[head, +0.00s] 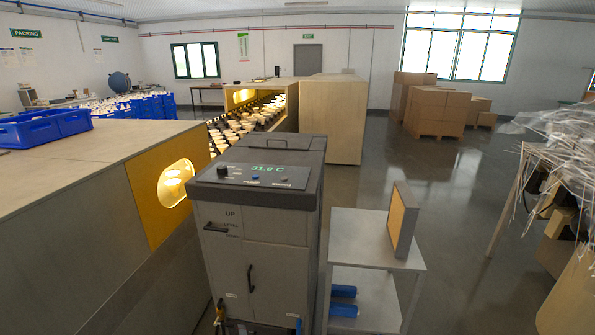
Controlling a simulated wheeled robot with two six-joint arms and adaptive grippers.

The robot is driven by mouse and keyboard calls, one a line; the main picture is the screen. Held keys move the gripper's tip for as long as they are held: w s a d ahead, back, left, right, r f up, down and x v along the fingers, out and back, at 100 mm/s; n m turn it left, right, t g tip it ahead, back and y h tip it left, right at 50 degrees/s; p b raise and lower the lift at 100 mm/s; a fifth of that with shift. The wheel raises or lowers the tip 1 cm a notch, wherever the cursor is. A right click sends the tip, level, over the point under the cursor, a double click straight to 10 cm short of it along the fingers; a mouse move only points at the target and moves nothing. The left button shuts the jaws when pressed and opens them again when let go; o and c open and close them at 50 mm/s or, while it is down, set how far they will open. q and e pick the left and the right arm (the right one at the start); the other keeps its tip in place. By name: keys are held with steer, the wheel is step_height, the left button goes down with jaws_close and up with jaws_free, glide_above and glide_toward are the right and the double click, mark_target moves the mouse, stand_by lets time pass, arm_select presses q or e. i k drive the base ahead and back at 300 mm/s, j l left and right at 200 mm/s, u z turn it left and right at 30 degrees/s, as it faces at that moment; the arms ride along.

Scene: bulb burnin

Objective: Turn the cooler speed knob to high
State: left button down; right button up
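The cooler (255,235) is a grey cabinet in the middle foreground, with a sloping dark control panel (262,199) on its top front. A green display (268,169) on the panel reads 31.0 C. A round black knob (222,171) sits at the panel's left end; its pointer and markings are too small to read. A small blue control (255,178) sits below the display, with small unreadable labels nearby. Neither of my grippers is in view, and nothing covers the panel.
A long wooden-topped housing (70,185) with a yellow window panel stands close on the left. A grey cart (375,245) on the right carries an upright framed filter-like panel (402,220), with blue cylinders (343,300) below. Open floor (455,190) lies beyond the cart.

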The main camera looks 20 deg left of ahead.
mark_target(221, 169)
steer(key=u, duration=1.25)
steer(key=i+u, duration=0.15)
